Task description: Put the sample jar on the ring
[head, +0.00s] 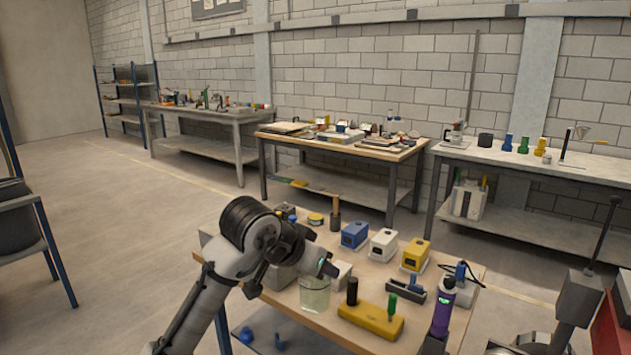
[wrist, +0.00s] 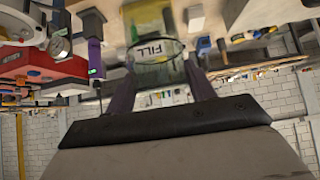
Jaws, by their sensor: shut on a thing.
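In the head view the jar (head: 314,296) shows below the end of my arm, at the near left part of the wooden table (head: 340,252). I cannot tell whether its base touches the tabletop. My fingertips are hard to make out in the head view. I cannot pick out the ring with certainty in either view.
Right of the jar lies a yellow block (head: 370,320) with a black and a green peg. Blue (head: 355,235), white (head: 383,245) and yellow (head: 415,256) boxes stand behind. A dark holder (head: 405,292) lies between.

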